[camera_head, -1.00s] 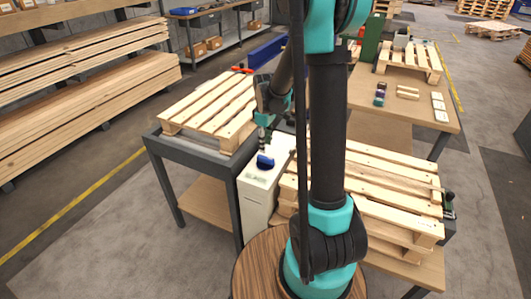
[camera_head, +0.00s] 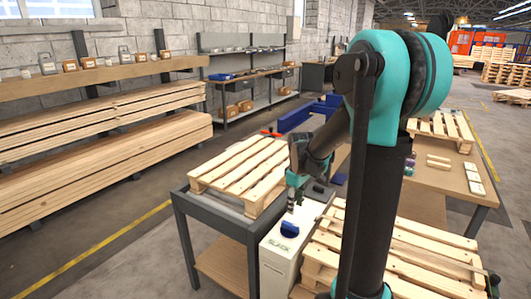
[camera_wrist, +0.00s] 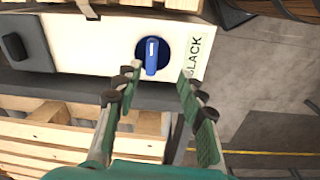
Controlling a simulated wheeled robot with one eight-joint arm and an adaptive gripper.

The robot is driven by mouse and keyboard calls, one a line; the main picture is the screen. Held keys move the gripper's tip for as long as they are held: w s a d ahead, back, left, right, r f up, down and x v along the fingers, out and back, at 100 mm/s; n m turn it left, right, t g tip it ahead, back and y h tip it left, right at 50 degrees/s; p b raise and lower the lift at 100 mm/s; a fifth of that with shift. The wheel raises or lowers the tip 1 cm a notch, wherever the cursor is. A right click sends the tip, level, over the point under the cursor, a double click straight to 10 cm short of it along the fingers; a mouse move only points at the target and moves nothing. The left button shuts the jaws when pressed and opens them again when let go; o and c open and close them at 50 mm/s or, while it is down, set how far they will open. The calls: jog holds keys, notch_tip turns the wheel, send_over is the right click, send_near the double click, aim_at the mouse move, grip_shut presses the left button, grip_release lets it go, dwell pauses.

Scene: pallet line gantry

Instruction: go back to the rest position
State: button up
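My gripper (camera_head: 291,208) hangs over the white box (camera_head: 277,262), just above the blue rotary knob (camera_head: 289,229) on its top. In the wrist view my gripper (camera_wrist: 160,76) has its two green-padded fingers spread apart, with nothing between them. The blue knob (camera_wrist: 152,57) lies beyond the fingertips, and I see no contact. Its pale pointer is roughly upright in the wrist view, not turned toward the partly visible lettering "LACK". The head view shows the label as "SLACK" on the box.
A wooden pallet (camera_head: 240,172) lies on a grey table left of the box. More pallets (camera_head: 410,250) are stacked at the right. A black block (camera_wrist: 17,47) sits on the box's top beside the knob. Timber racks (camera_head: 90,165) line the left; the floor between is clear.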

jog(key=s+d+f+m+t, duration=0.1)
jog(key=s+m, duration=0.3)
jog(key=s, duration=0.5)
jog(key=s+d+f+m+t, duration=0.2)
jog(key=s+m, duration=0.3)
jog(key=s, duration=0.5)
jog(key=shift+f+t, duration=0.3)
jog(key=shift+f, duration=0.25)
jog(key=shift+w, duration=0.1)
